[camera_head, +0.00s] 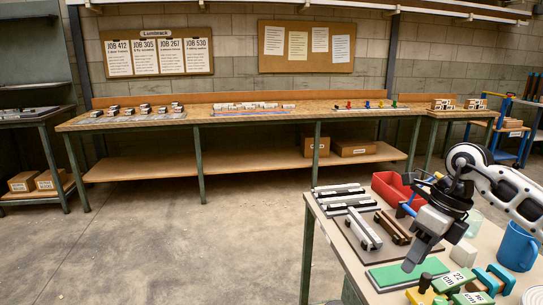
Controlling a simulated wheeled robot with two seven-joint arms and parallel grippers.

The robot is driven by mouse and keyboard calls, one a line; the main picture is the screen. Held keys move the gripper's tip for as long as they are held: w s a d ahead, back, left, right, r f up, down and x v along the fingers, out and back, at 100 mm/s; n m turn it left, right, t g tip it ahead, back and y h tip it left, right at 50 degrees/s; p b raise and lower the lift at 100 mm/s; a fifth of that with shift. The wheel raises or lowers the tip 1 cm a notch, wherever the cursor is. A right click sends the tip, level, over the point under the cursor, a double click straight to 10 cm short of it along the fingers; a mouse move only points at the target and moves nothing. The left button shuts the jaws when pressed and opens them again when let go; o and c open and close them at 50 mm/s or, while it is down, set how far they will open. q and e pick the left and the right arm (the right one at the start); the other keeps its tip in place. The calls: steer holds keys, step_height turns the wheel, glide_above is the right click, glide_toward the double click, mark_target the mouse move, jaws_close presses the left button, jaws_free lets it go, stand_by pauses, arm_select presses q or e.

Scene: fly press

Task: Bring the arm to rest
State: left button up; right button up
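My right arm (500,185) comes in from the right edge. Its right gripper (412,263) points down and to the left above the near table (345,262). The fingertips appear over the green mat (390,277), and I cannot tell whether they touch anything. The gap between the fingers does not show, so I cannot tell whether it is open or shut. No held object is clearly visible. My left arm and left gripper are not in view.
Near the gripper are a red bin (390,187), a blue mug (517,246), grey bars (363,230) and green and yellow labelled blocks (457,280). A long workbench (250,116) stands along the back wall. The concrete floor (190,250) at left is clear.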

steer(key=s+a+f+m+t+y, duration=0.1)
steer(key=s+a+m+t+y, duration=0.2)
steer(key=a+m+y, duration=0.7)
steer(key=s+a+t+y, duration=0.25)
steer(key=a+y, duration=0.35)
steer(key=a, duration=1)
steer(key=d+f+m+t+h, duration=0.6)
steer(key=f+m+t+h, duration=0.45)
steer(key=m, duration=1.15)
steer(key=s+d+f+m+g+h, duration=0.3)
steer(key=s+f+m+g+h, duration=0.2)
steer(key=s+f+m, duration=0.3)
steer(key=s+f, duration=0.4)
steer(key=shift+g, duration=0.3)
steer(key=shift+f, duration=0.1)
